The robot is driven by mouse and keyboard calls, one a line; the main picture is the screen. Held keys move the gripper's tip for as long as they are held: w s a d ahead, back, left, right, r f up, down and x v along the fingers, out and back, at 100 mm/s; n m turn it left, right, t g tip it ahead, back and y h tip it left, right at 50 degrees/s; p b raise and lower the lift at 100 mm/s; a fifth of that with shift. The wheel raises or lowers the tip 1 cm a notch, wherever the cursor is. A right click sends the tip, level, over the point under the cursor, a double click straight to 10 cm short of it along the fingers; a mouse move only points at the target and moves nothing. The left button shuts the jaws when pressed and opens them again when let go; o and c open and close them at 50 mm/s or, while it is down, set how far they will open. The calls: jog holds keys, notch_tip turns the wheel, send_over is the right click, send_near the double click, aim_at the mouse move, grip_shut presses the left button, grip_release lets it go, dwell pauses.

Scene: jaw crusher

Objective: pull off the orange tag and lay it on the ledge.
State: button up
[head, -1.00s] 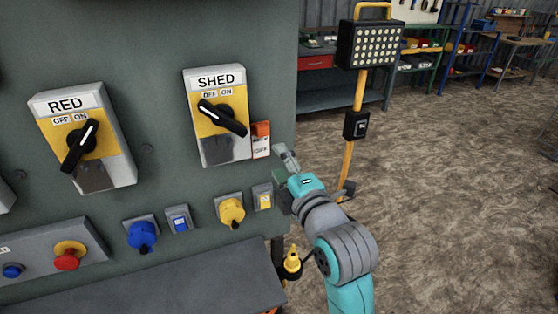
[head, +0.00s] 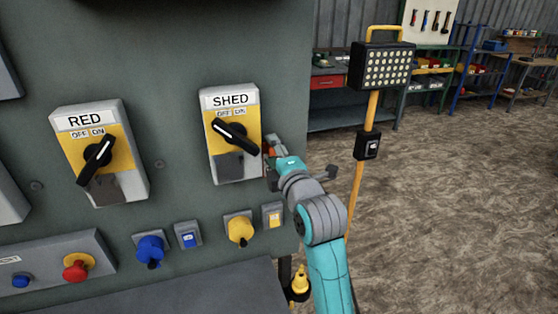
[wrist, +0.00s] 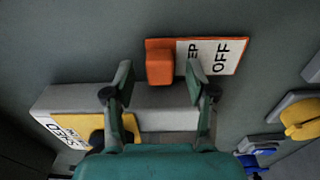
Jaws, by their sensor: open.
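The orange tag (wrist: 160,62) is an orange block with a white plate reading "…EP OFF", on the panel beside the SHED switch box (head: 231,135). In the head view the tag (head: 267,146) is mostly hidden by my gripper (head: 273,160). In the wrist view my gripper (wrist: 160,75) is open, its fingers on either side of the orange block. The right finger overlaps the white plate in the picture. I cannot tell whether either finger touches the tag. The grey ledge (head: 190,293) juts out at the panel's foot.
The SHED box's side lies just below the fingertips in the wrist view. The RED switch box (head: 100,155) is left. A yellow lamp stand (head: 372,115) stands right, over open floor.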

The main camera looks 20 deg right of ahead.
jog(key=shift+w, duration=0.25)
grip_shut()
jog(key=shift+s, duration=0.2)
jog(key=shift+s, duration=2.35)
